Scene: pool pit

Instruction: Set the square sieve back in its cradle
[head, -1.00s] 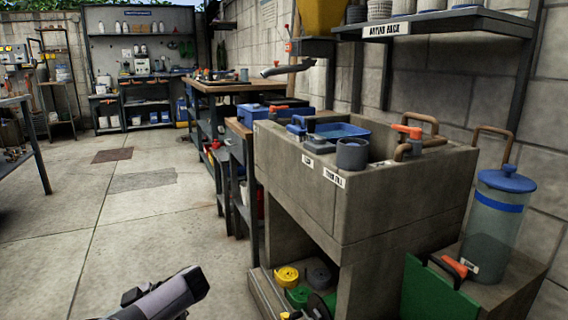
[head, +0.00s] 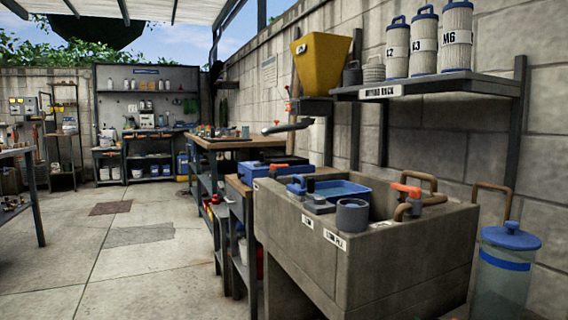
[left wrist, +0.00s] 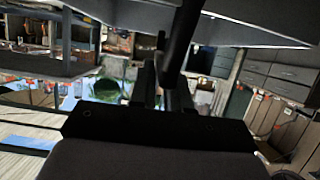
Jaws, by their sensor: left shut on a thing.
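My left gripper (left wrist: 165,92) shows in the left wrist view, shut on a dark bar (left wrist: 182,42) that runs up from between its fingers. I cannot tell whether this bar is part of the square sieve. A wide grey surface fills the top of that view, and I cannot tell what it belongs to. In the head view I make out neither the square sieve nor its cradle for certain. My right gripper is in neither view.
A concrete sink (head: 365,265) with a blue basin (head: 343,189) and grey cup (head: 352,214) stands right. A shelf (head: 440,84) with filter cartridges (head: 456,38) and a yellow hopper (head: 320,62) are above. A workbench (head: 235,143) stands behind. The floor (head: 130,265) at left is clear.

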